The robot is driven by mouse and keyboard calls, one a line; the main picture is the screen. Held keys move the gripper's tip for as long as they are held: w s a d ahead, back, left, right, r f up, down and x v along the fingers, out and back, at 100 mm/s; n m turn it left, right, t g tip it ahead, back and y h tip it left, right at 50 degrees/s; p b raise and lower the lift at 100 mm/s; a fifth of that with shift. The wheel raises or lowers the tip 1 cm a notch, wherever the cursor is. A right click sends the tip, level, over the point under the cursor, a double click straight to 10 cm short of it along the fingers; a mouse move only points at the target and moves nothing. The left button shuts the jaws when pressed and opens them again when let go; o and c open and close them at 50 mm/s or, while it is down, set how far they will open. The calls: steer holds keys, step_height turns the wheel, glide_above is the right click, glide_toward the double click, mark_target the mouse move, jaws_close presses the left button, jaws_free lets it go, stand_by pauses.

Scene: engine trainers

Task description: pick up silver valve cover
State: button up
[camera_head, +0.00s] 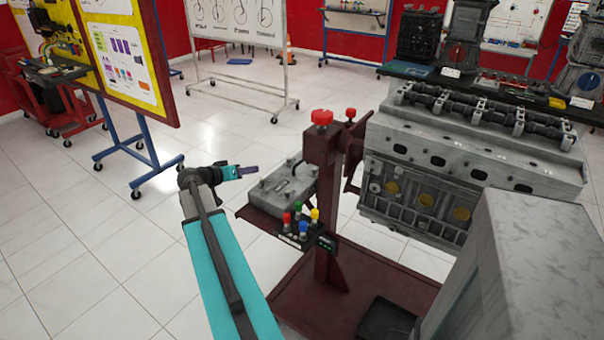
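The silver valve cover (283,190) is a flat grey rectangular piece with small bolts on top. It lies on a dark red tray (262,222) on the left side of the engine stand. My gripper (252,170) is at the end of my teal arm, just left of the cover's far left end in the picture. Its dark purple finger points right, toward the cover. I cannot tell how far the gripper is above the cover, or whether its fingers are open. Nothing is seen held in it.
A small box with coloured knobs (303,230) sits in front of the cover. The dark red stand post (325,200) rises to its right, with the large grey engine block (430,190) beyond. A yellow board on blue legs (145,145) stands left. Tiled floor there is clear.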

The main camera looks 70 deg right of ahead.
mark_target(301, 162)
steer(key=s+d+g, duration=0.1)
steer(key=s, duration=0.2)
steer(key=s+d+g, duration=0.1)
steer(key=s, duration=0.1)
steer(key=s+d+r, duration=0.1)
steer(key=s, duration=0.2)
steer(key=shift+s+d+r+m+g, duration=0.1)
steer(key=shift+s+m+g, duration=0.2)
steer(key=shift+m+g, duration=0.1)
steer(key=shift+d, duration=0.1)
steer(key=shift+p+x, duration=0.55)
steer(key=shift+x, duration=3.7)
steer(key=shift+s+d, duration=0.2)
steer(key=shift+d, duration=0.3)
steer(key=shift+p+x, duration=0.75)
steer(key=shift+x, duration=1.35)
